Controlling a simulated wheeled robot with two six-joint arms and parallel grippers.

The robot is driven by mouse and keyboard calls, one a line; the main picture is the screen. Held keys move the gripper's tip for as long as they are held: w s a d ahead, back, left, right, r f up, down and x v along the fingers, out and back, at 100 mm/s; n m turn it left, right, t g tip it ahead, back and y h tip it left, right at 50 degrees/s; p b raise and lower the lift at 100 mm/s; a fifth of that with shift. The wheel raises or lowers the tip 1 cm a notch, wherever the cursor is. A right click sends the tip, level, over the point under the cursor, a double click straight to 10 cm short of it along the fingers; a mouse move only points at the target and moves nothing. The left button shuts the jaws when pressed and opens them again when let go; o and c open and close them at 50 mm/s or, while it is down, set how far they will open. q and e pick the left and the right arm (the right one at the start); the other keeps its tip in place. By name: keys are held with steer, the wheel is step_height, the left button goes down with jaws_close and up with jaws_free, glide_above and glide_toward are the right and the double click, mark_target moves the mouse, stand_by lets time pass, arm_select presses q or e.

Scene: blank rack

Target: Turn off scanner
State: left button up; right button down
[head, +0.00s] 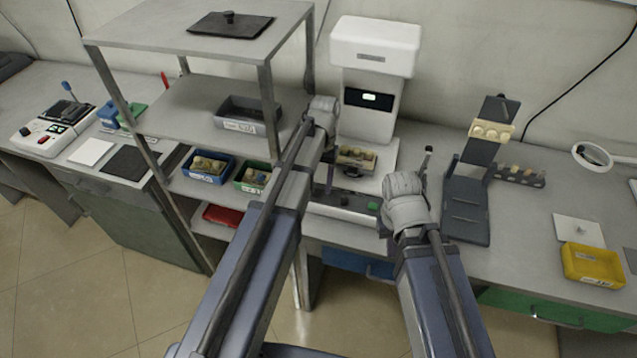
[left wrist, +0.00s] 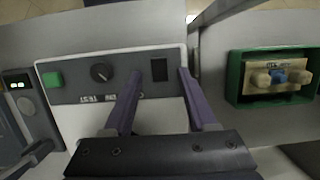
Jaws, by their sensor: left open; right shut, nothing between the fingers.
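The scanner (head: 375,50) is a white machine at the back of the bench, its small display (head: 369,97) lit. Its front control panel (head: 340,205) has a green button, which in the left wrist view (left wrist: 53,79) sits left of a round knob (left wrist: 101,72) and a black rocker switch (left wrist: 159,69). My left gripper (left wrist: 158,85) is open and empty over the panel, its fingers on either side of the switch; contact cannot be told. It also shows in the head view (head: 330,172). My right gripper (head: 385,226) is shut and empty right of the panel, mostly hidden by its wrist.
A metal shelf rack (head: 265,95) stands close left of my left arm, with blue (head: 208,168) and green (head: 252,177) bins. A dark stand (head: 468,200) is right of my right wrist. A yellow bin (head: 593,266) is far right.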

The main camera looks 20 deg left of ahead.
arm_select(q)
steer(key=p+v, duration=0.6)
steer(key=v, duration=0.1)
steer(key=shift+d, duration=0.1)
steer(key=s+d+m+t, duration=0.1)
steer(key=s+d, duration=0.4)
steer(key=s, duration=0.3)
steer(key=s+d+m+t+y, duration=0.1)
steer(key=s+d+m, duration=0.1)
steer(key=s+d, duration=0.3)
steer(key=s, duration=0.4)
steer(key=shift+d+f+t, duration=0.15)
steer(key=shift+f+t, duration=0.15)
